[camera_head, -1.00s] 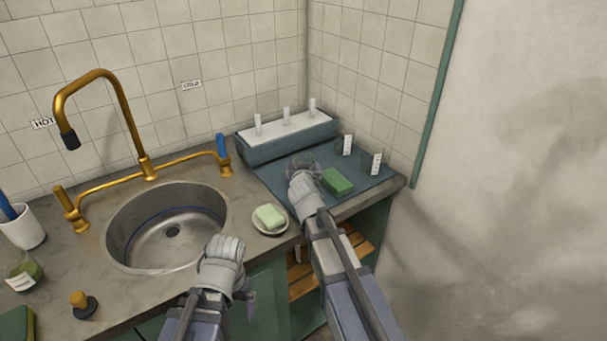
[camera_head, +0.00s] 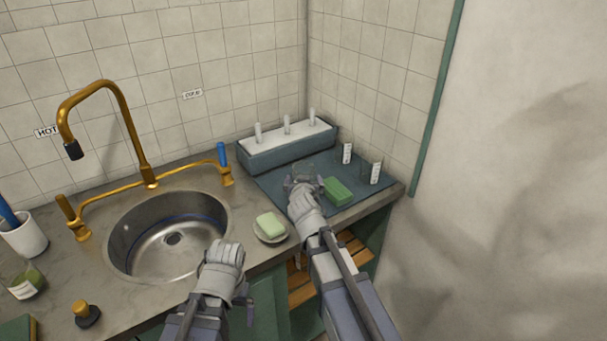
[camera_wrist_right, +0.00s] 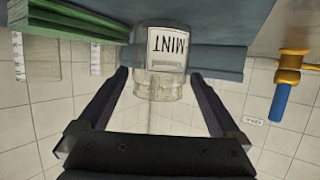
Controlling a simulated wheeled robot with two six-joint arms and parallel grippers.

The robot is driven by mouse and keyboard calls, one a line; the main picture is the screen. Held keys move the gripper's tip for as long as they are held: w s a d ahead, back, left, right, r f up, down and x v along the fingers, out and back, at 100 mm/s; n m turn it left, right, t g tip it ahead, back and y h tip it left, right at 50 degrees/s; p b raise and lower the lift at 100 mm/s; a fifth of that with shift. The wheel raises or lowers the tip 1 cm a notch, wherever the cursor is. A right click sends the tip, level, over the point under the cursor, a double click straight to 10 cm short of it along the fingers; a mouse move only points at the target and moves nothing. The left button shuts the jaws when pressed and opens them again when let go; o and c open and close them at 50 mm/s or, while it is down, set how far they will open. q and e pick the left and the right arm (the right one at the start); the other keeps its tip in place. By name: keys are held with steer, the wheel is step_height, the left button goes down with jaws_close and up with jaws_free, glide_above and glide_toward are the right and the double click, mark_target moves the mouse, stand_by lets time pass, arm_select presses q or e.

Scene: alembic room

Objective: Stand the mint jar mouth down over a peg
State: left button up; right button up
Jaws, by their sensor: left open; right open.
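The clear glass mint jar (camera_wrist_right: 165,88) with a white MINT label stands on the blue mat (camera_head: 270,178); it shows faintly in the head view (camera_head: 304,167). My right gripper (camera_wrist_right: 158,76) is open, with one finger on each side of the jar. I cannot tell whether the fingers touch it. Three white pegs (camera_head: 286,125) stand upright and bare on the blue-grey block with a white top (camera_head: 262,153) behind the jar. My left gripper (camera_head: 225,252) is open and empty in front of the sink.
Two clear glasses with white labels (camera_head: 347,153) (camera_head: 375,172) stand farther right, near the tiled wall. A soap dish (camera_head: 271,232) and the sink (camera_head: 168,240) with its brass tap (camera_head: 125,110) are at left.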

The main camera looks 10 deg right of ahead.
steer(key=p+v, duration=0.2)
steer(key=v, duration=0.6)
steer(key=b+x, duration=0.4)
steer(key=x, duration=0.7)
steer(key=shift+w+f, duration=0.15)
steer(key=shift+w, duration=0.15)
steer(key=shift+w+d+f, duration=0.15)
steer(key=shift+w+f, duration=0.05)
steer(key=shift+r, duration=0.2)
